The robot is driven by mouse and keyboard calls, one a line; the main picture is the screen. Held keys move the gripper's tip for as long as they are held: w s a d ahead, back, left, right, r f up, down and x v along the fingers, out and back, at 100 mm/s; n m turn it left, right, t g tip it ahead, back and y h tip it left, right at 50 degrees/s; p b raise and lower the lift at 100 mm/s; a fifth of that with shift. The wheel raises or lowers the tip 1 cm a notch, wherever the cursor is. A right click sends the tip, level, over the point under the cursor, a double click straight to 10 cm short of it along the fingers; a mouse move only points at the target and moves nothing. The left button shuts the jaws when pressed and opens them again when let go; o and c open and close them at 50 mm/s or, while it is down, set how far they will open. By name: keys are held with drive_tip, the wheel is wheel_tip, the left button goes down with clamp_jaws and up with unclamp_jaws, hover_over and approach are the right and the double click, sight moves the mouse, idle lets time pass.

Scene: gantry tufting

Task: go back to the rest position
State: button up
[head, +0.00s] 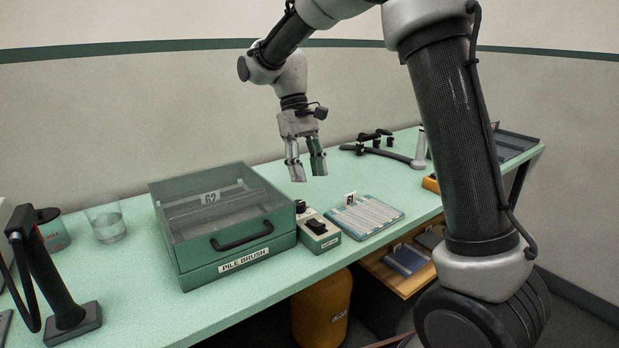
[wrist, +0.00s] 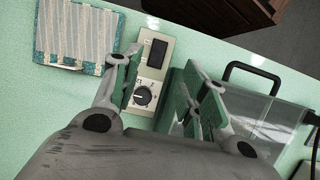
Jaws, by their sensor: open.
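My gripper (head: 307,168) is open and empty. In the head view it hangs pointing down above the bench, over the area behind the switch box and to the right of the green case. In the wrist view the open fingers (wrist: 162,100) frame part of the switch box (wrist: 151,70), which has a dark rocker and a round knob. The switch box (head: 318,230) sits on the bench top, apart from the fingers.
The green case labelled PILE BRUSH (head: 222,222) with a clear lid stands left of my gripper. A striped sample board (head: 365,215) lies to the right. A glass (head: 106,222) and a tin (head: 53,229) stand at the left. A dark bracket (head: 375,146) lies at the back.

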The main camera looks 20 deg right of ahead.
drive_tip(key=s+d+r+m+t, duration=0.1)
drive_tip(key=s+d+t, duration=0.3)
drive_tip(key=s+d, duration=0.4)
drive_tip(key=s+d+r+m+t+y, duration=0.1)
drive_tip(key=s+d+r+m+t, duration=0.1)
drive_tip(key=s+d, duration=0.6)
drive_tip(key=s+r+t, duration=0.1)
drive_tip(key=s+t, duration=0.1)
drive_tip(key=s, duration=0.5)
drive_tip(key=shift+s+r+m, duration=0.15)
drive_tip(key=shift+r+m, duration=0.15)
